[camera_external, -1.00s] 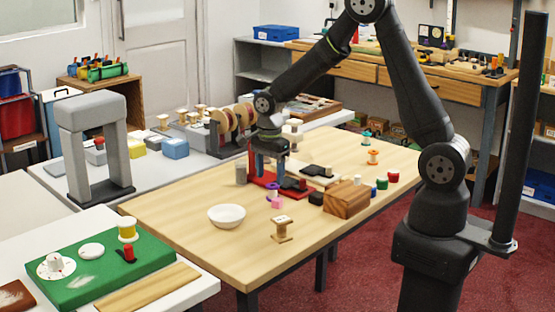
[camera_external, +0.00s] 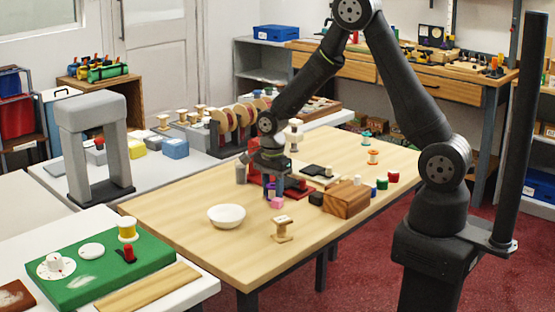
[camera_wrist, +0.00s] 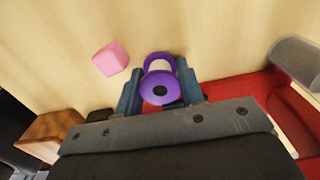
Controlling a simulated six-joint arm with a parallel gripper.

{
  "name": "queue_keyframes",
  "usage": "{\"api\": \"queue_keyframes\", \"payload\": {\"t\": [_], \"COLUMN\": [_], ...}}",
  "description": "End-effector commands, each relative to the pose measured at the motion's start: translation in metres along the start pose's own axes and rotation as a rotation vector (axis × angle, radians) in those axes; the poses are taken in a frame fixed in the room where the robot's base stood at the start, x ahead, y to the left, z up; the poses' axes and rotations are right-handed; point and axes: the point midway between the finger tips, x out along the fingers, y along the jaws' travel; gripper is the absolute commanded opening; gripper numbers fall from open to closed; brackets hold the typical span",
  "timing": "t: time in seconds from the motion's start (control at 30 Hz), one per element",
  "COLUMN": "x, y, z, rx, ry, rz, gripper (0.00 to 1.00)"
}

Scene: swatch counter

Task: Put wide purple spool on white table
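A purple spool (camera_wrist: 160,89) with a dark hole in its upper flange sits between the fingers of my gripper (camera_wrist: 160,78) in the wrist view. The fingers are on both sides of it and look open, with very little gap. In the external view my gripper (camera_external: 271,182) is low over the wooden table (camera_external: 180,220), beside a red stand, and mostly hides the purple spool (camera_external: 270,187). A pink block (camera_wrist: 110,59) stands just beside the spool. A white table (camera_external: 205,287) with a green board is at the front left; another white-topped table (camera_external: 150,177) is behind.
The red stand (camera_wrist: 250,92) and a grey cylinder (camera_wrist: 297,60) are close to my right finger. A brown wooden block (camera_external: 347,199) and a black block stand to the right. A white bowl (camera_external: 226,215) and a tan spool (camera_external: 282,229) stand toward the front.

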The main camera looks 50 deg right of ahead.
Motion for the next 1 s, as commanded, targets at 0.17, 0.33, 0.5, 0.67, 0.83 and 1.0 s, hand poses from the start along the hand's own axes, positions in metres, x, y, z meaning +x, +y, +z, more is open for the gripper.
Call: {"api": "queue_keyframes", "payload": {"t": [0.17, 0.33, 0.5, 0.67, 0.83, 1.0], "x": [0.0, -0.004, -0.019, -0.046, -0.069, -0.09], "y": [0.0, 0.0, -0.001, 0.001, 0.015, 0.027], "z": [0.0, 0.0, 0.0, -0.005, -0.044, -0.079], "rx": [0.0, 0.0, 0.0, 0.003, 0.007, 0.006], "ry": [0.0, 0.0, -0.001, -0.001, 0.0, 0.0], "rz": [0.0, -0.001, -0.003, -0.003, -0.003, -0.002], "gripper": [0.1, 0.1, 0.1, 0.1, 0.1, 0.1]}}
